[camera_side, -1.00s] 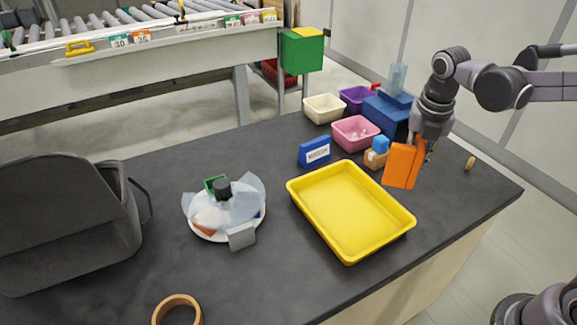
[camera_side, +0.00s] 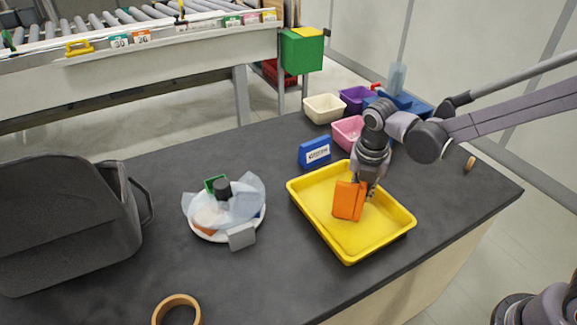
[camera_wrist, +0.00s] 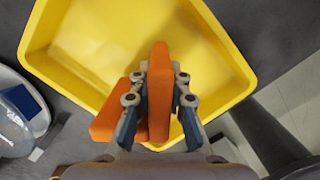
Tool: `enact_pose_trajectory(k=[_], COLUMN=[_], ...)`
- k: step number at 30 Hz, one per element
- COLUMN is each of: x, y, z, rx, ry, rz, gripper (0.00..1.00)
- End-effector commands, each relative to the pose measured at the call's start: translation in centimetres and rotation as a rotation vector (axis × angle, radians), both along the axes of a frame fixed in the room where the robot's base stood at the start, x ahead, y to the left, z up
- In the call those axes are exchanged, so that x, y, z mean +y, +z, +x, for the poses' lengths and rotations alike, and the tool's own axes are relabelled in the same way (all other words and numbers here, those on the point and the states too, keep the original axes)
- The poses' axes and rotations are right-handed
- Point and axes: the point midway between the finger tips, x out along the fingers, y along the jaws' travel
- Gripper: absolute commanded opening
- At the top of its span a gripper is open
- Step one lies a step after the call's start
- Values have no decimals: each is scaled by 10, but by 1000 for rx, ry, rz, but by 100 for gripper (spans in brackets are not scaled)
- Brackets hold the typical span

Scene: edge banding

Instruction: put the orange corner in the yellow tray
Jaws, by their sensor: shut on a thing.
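The orange corner (camera_side: 348,200) is an L-shaped block. It is in my gripper (camera_side: 366,190), over the inside of the yellow tray (camera_side: 325,233). In the wrist view the two fingers of my gripper (camera_wrist: 159,100) are shut on one upright wall of the orange corner (camera_wrist: 160,62); its other part spreads to the left. The yellow tray (camera_wrist: 85,40) fills most of the view behind it. I cannot tell whether the corner touches the tray floor.
A white plate (camera_side: 262,222) with a clear bag and small items stands left of the tray. A blue box (camera_side: 315,152) stands behind it. Pink (camera_side: 345,132), cream (camera_side: 323,108) and purple (camera_side: 355,97) bins are at the back. A tape ring (camera_side: 177,303) lies at the front.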

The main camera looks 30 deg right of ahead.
Motion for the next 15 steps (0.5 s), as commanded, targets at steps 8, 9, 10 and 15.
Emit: enact_pose_trajectory(k=[8,9,10,15], x=[0,0,0,0], y=[-9,-9,-9,-12], z=[0,0,0,0], rx=[0,0,0,0], ry=[0,0,0,0], rz=[0,0,0,0], gripper=[0,0,0,0])
